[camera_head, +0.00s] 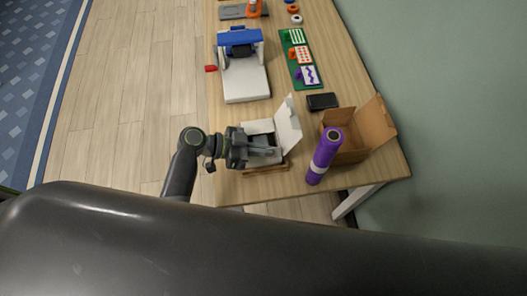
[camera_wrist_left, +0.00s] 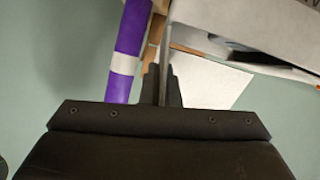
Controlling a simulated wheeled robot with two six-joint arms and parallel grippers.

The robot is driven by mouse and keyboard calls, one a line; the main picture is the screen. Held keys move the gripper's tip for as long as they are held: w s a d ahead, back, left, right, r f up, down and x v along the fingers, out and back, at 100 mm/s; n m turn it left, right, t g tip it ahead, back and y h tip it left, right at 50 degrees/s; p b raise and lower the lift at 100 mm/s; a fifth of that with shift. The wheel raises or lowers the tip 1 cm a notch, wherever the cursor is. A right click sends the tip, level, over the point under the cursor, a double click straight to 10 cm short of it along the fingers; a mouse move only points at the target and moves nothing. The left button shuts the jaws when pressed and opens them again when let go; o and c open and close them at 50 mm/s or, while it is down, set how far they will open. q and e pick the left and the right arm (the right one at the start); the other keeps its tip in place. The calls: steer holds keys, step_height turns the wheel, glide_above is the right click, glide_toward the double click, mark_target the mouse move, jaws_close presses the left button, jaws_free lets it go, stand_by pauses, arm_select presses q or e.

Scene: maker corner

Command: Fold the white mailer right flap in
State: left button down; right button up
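The white mailer (camera_head: 259,127) stands open near the table's near edge, with one white flap (camera_head: 289,125) standing up on its right side. It also shows in the wrist view (camera_wrist_left: 250,28), with a white panel (camera_wrist_left: 212,82) below it. My left gripper (camera_head: 264,151) reaches in from the left over the mailer's near part. In the wrist view its fingers (camera_wrist_left: 163,80) are together, with no clear gap or held thing between them. The gripper hides part of the mailer's near side; whether it touches the mailer is unclear. My right gripper is not in view.
A purple roll (camera_head: 324,156) stands right of the mailer, before an open brown box (camera_head: 374,122). A black wallet (camera_head: 322,101) lies behind. A white and blue machine (camera_head: 245,80) and a green board (camera_head: 286,50) with cards are farther back. A wall borders the right.

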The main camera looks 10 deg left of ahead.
arm_select(q)
steer(key=shift+w+a+f+n+g+h+b, duration=0.1)
steer(key=shift+w+f+n+g+h+b, duration=0.2)
steer(key=shift+n, duration=0.35)
steer(key=shift+w+a+r+n+g+h+b, duration=0.1)
steer(key=shift+w+n+g+b, duration=0.3)
steer(key=shift+n, duration=0.25)
steer(key=c, duration=1.7)
jaws_free()
steer(key=shift+a, duration=0.1)
steer(key=shift+b+v, duration=2.3)
steer(key=shift+v, duration=6.3)
steer(key=shift+w+f, duration=0.1)
steer(key=shift+w, duration=0.05)
